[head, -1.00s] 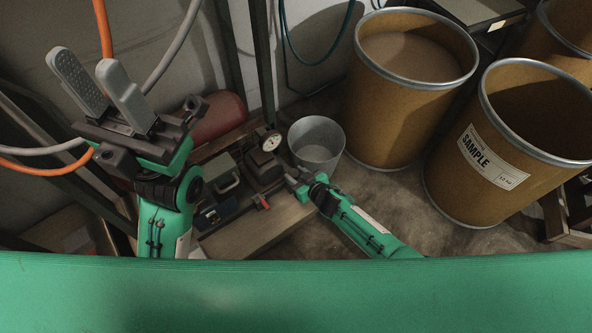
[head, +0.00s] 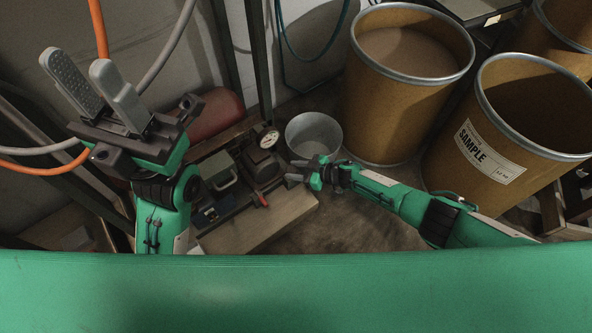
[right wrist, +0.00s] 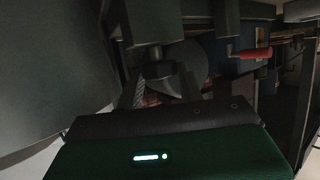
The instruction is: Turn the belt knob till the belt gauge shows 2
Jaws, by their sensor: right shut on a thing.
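The belt gauge (head: 269,139) is a white round dial on the machine, left of the grey bucket. Its needle and numbers are too small to read. My right gripper (head: 290,172) is at the right side of the machine, just below the bucket. In the right wrist view it is shut on a dark round knob (right wrist: 158,71), which I take as the belt knob, with a finger on either side. The knob cannot be made out in the head view. My left gripper (head: 87,78) is raised at the left, its two grey fingers apart and empty.
The machine stands on a wooden bench (head: 245,227) and has a red-handled lever (head: 262,199), also in the right wrist view (right wrist: 255,53). A grey bucket (head: 313,137) stands close behind my right gripper. Large brown drums (head: 400,120) stand at the right.

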